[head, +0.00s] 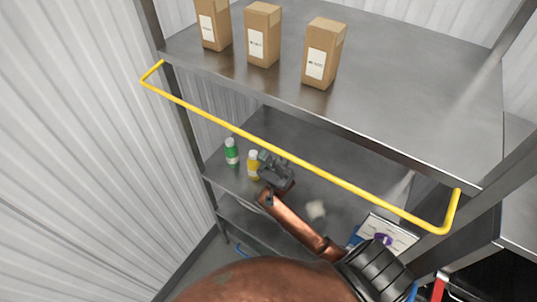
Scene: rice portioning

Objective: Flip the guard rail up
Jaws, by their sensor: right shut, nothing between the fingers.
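The guard rail (300,167) is a yellow bar with bent ends. It runs along the front of the upper metal shelf (420,90) and sticks out in front of the shelf's edge, at about the shelf's height. My right gripper (268,163) is shut and empty. It shows just below the left-middle part of the rail, in front of the lower shelf. I cannot tell whether it touches the rail. My copper-coloured arm reaches up to it from the bottom. My left gripper is not in view.
Several brown boxes (263,35) stand on the upper shelf. A green-and-white bottle (231,152) and a yellow bottle (252,172) stand on the lower shelf (335,145), the yellow one close beside my gripper. A corrugated wall (70,150) is at the left. A dark post stands at the right.

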